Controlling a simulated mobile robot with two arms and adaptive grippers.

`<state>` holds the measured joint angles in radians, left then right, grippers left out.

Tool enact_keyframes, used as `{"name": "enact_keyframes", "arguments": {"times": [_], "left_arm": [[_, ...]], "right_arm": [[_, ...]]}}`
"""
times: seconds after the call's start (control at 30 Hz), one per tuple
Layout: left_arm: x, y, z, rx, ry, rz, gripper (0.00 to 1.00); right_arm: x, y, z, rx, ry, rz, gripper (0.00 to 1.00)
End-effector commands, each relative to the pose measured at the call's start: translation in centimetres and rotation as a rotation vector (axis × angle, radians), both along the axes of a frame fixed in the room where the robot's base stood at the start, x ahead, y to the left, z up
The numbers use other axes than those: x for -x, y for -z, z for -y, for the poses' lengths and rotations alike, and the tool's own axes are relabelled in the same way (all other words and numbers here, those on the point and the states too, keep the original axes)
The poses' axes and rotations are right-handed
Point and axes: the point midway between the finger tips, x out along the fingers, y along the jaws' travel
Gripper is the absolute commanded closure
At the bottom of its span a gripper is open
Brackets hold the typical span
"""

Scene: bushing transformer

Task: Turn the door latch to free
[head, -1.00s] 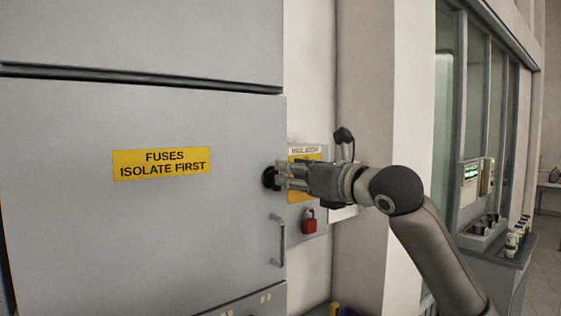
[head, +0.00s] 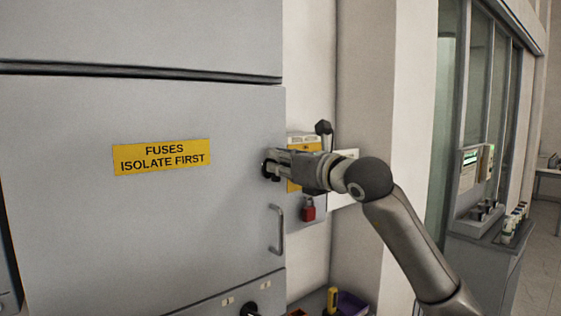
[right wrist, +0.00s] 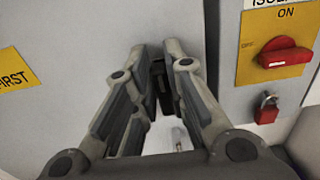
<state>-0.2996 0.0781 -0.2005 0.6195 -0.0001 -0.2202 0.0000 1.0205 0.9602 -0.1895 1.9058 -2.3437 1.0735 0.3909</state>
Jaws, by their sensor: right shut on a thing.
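The grey cabinet door (head: 90,215) is closed and carries a yellow "FUSES ISOLATE FIRST" label (head: 161,157). The black door latch (head: 265,168) sits at the door's right edge, mostly hidden by my right gripper (head: 272,165). In the right wrist view, the dark latch (right wrist: 160,88) shows between the two fingertips, and my right gripper (right wrist: 160,65) is shut on it. The latch's exact angle is hard to tell. My left gripper is not in view.
A vertical door handle (head: 281,230) is below the latch. Right of the door, an isolator box has a red handle (right wrist: 285,58) lying about level beside "OFF", with a red padlock (head: 308,211) beneath. A shelf with a purple bin (head: 352,303) is low down.

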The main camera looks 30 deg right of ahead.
Motion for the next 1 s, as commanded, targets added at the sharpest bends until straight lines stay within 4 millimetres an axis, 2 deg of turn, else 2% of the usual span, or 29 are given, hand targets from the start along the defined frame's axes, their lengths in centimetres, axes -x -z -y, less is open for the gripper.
{"name": "enact_keyframes", "arguments": {"times": [0.27, 0.47, 1.0], "left_arm": [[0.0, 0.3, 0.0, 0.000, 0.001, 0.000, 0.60], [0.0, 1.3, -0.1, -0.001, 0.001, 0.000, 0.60], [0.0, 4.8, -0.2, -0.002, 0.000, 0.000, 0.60]], "right_arm": [[-0.1, 0.1, 0.0, -0.025, 0.000, -0.003, 1.00], [-0.1, 0.3, 0.3, -0.115, 0.000, -0.009, 1.00], [-0.2, 0.6, 1.2, -0.595, -0.003, -0.047, 1.00]]}}
